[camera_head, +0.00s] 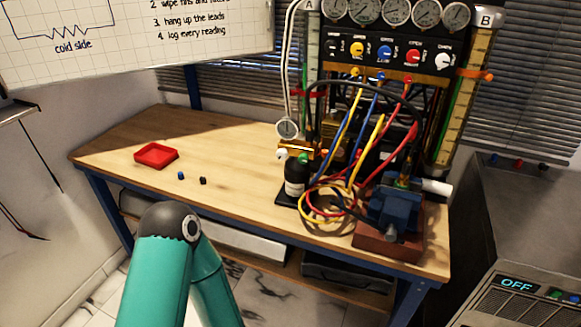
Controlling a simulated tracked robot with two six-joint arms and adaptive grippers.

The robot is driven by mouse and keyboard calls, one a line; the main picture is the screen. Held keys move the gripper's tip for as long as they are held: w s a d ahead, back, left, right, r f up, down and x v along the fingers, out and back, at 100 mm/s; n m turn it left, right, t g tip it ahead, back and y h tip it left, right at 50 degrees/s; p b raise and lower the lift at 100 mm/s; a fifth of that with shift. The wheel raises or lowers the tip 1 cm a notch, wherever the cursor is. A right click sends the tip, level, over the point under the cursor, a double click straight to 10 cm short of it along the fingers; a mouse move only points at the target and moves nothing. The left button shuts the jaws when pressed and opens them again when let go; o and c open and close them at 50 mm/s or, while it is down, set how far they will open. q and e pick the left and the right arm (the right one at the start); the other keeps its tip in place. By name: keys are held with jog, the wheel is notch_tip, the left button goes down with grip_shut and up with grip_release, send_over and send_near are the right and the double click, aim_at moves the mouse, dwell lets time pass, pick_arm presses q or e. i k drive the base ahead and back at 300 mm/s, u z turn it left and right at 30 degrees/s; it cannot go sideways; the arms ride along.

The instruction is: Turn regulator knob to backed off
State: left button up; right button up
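A brass fitting (296,147) with a small round gauge (287,128) above it stands at the back of the bench. It looks like the regulator, but I cannot be sure. A small white part (282,155) sits at its lower left and may be its knob; its setting is too small to read. The gauge rig's dark panel (345,47) carries several coloured knobs under a row of dials. A teal arm of mine shows at the lower left, but no gripper fingers are visible. Neither gripper is in view.
A wooden bench (225,165) is mostly clear at left, with a red tray (156,156) and two small cubes. A black bottle (296,180), tangled coloured hoses (330,200) and a blue vise-like device (393,207) crowd the right. A grey unit (535,288) reads OFF.

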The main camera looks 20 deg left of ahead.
aim_at(281, 154)
jog(key=u, duration=1.25)
jog(key=i, duration=0.15)
jog(key=z, duration=2.9)
jog(key=k, duration=1.3)
jog(key=u, duration=3.35)
jog(key=k, duration=0.1)
jog(key=z, duration=1.7)
jog(key=i, duration=1)
